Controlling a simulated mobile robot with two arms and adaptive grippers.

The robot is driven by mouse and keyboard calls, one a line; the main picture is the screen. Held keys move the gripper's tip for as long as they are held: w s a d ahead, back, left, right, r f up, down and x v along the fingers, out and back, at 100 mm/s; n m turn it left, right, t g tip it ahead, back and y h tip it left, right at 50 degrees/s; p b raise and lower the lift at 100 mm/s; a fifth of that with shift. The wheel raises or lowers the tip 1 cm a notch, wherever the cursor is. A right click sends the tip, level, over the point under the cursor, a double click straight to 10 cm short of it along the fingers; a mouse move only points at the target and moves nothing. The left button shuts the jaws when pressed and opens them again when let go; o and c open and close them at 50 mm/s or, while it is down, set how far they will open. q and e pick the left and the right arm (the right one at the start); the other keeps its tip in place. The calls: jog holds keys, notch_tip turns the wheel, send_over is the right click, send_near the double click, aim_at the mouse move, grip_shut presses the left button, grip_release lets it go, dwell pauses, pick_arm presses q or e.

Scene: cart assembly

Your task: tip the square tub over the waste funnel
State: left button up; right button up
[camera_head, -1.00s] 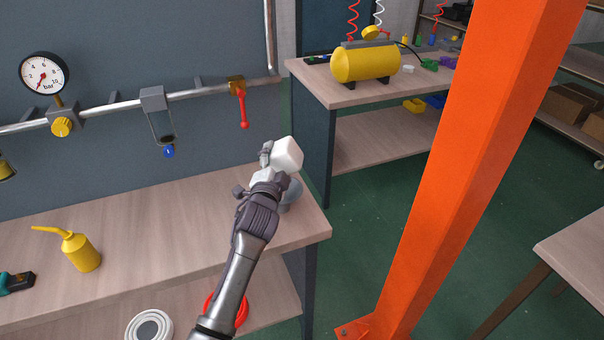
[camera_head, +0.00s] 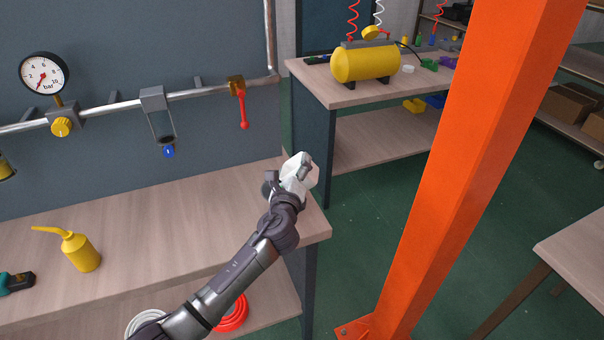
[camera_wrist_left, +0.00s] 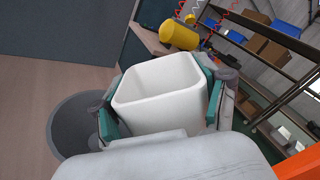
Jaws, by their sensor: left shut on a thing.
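The white square tub (camera_head: 301,168) is in my left gripper (camera_head: 292,181), above the right end of the workbench. In the left wrist view the tub (camera_wrist_left: 163,98) sits between the teal finger pads (camera_wrist_left: 160,101), its open top showing and no contents visible inside. The tub looks tilted in the head view. A round grey funnel (camera_wrist_left: 66,128) shows in the left wrist view, lower left of the tub and partly hidden by the gripper. My right gripper is in neither view.
The workbench (camera_head: 170,215) holds a yellow oil can (camera_head: 80,252) at the left. A pipe with a red-handled valve (camera_head: 242,108) runs along the wall. A second bench carries a yellow tank (camera_head: 366,63). An orange post (camera_head: 470,150) stands to the right.

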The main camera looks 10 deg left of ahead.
pick_arm(q)
jog(key=m, duration=0.1)
jog(key=f+m, duration=0.1)
jog(key=m, duration=0.2)
jog(key=shift+d+f+m, duration=0.1)
jog(key=shift+f+m, duration=0.15)
jog(key=shift+m, duration=0.15)
jog(key=m, duration=0.1)
jog(key=f+m, duration=0.1)
jog(key=shift+s+m, duration=0.15)
jog(key=shift+m, duration=0.25)
jog(key=shift+f, duration=0.15)
notch_tip(320, 180, up, 3)
jog(key=p, duration=0.3)
jog(key=shift+f, duration=0.2)
jog(key=shift+r, duration=0.35)
